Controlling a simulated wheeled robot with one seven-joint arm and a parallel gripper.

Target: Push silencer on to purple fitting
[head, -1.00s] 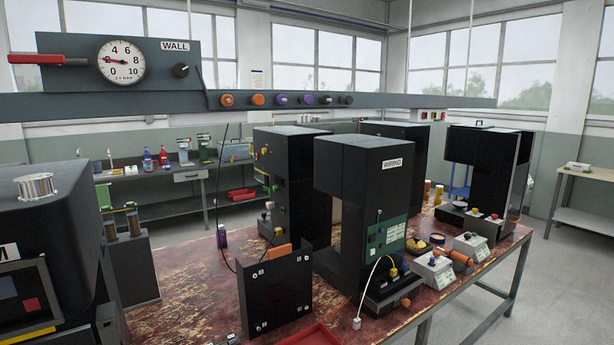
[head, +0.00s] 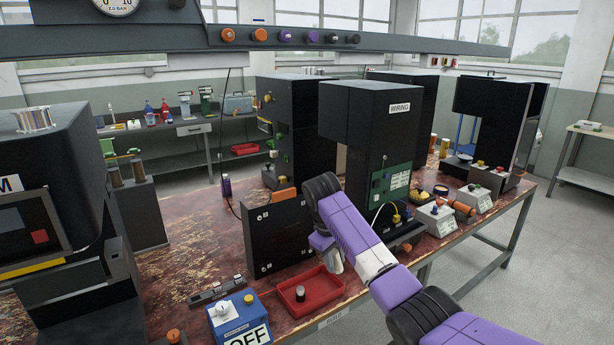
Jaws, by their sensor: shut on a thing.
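Purple fittings (head: 312,37) sit in the row on the grey overhead rail, between orange fittings (head: 260,34) on the left and a black one (head: 352,39) on the right. My purple arm reaches in from the lower right and bends down over the bench. My gripper (head: 337,266) shows only in part, pointing down by the back right of the red tray, far below the rail. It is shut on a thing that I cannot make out. A small dark cylinder (head: 300,293) stands in the tray; I cannot tell whether it is a silencer.
The red tray (head: 338,292) lies at the bench's front edge. A blue box (head: 232,318) marked OFF stands left of it. A black upright panel (head: 278,232) and the tall WIRING machine (head: 365,110) stand close behind my arm. The rail spans above.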

